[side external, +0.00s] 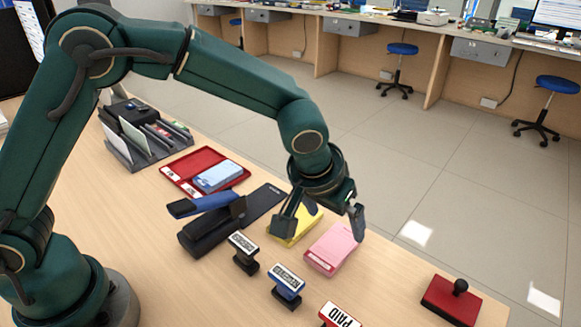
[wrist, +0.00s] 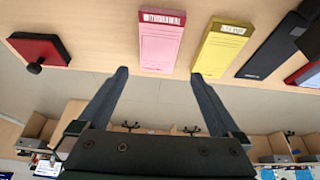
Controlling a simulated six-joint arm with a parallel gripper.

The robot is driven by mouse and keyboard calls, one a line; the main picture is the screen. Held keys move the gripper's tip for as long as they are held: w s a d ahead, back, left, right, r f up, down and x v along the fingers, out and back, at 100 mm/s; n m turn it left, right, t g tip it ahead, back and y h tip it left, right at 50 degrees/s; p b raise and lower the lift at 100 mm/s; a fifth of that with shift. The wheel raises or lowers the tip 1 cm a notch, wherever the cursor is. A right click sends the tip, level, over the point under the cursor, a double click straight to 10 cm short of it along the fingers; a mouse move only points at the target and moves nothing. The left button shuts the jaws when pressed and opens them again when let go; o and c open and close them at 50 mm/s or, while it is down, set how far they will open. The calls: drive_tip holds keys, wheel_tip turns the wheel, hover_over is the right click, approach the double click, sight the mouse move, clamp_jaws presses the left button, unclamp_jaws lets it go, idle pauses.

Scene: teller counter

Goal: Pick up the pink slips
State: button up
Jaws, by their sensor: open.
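The pink slips (side external: 335,247) lie as a flat pad on the wooden counter, to the right of a yellow pad (side external: 292,229). In the wrist view the pink slips (wrist: 162,43) show beyond my fingertips, between the yellow pad (wrist: 223,48) and a red stamp pad. My gripper (side external: 322,222) hangs above the counter over the two pads, fingers apart and empty. One finger is over the yellow pad and the other is near the far edge of the pink slips. The wrist view shows my gripper (wrist: 159,74) with a wide gap.
Several stamps stand in front, including a black one (side external: 243,252), a blue one (side external: 287,285) and a PAID stamp (side external: 340,315). A stapler (side external: 211,226) is at left, beside a red tray (side external: 176,172). A red stamp pad (side external: 452,298) lies at right near the counter edge.

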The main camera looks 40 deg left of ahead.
sight(338, 241)
drive_tip(key=shift+s+d+f, duration=0.2)
drive_tip(key=shift+f, duration=0.35)
drive_tip(key=shift+x, duration=2.35)
drive_tip(key=shift+f, duration=0.15)
drive_tip(key=c, duration=1.4)
